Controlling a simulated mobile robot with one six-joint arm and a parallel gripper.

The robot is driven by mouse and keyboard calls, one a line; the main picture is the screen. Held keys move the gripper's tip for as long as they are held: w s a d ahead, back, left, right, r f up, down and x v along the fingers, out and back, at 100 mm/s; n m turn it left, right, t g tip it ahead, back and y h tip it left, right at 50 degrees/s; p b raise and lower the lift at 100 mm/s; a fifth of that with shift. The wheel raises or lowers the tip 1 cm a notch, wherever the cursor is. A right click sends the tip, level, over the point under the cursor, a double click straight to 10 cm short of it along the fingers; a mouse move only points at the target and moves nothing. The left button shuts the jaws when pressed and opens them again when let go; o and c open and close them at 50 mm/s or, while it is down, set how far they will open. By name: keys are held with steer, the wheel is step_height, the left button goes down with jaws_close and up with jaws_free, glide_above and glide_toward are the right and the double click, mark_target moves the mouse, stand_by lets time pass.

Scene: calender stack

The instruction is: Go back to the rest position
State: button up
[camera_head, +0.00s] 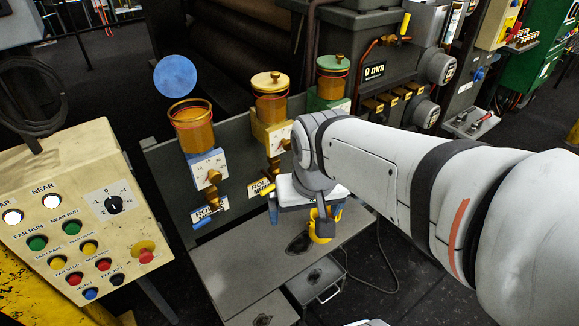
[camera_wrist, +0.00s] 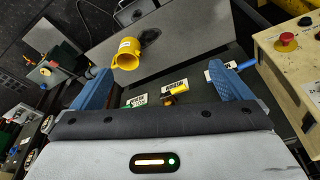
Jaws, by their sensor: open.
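My gripper (camera_wrist: 160,70) is open, with its two blue fingers wide apart and nothing held between them. In the head view my arm reaches in from the right, and the gripper hangs over the grey bench (camera_head: 235,270) in front of the oiler panel. A yellow cup (camera_wrist: 127,54) with a handle lies beyond the fingers in the wrist view, apart from them. It also shows in the head view (camera_head: 321,232), just below my gripper and partly hidden by it. A dark stain (camera_head: 300,243) marks the bench beside the cup.
Amber oil cups, one with its blue lid (camera_head: 175,76) raised, stand along the panel behind. A cream button console (camera_head: 85,225) stands at left. A grey drawer box (camera_head: 317,284) is below the bench. Dark floor (camera_head: 420,295) is clear at lower right.

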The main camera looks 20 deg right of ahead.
steer(key=shift+s+d+r+n, duration=0.1)
steer(key=shift+s+d+n, duration=0.15)
steer(key=shift+s, duration=0.25)
steer(key=shift+s+d+n, duration=0.15)
steer(key=shift+s+d, duration=0.05)
steer(key=shift+s, duration=0.3)
steer(key=shift+s, duration=0.15)
stand_by(0.4)
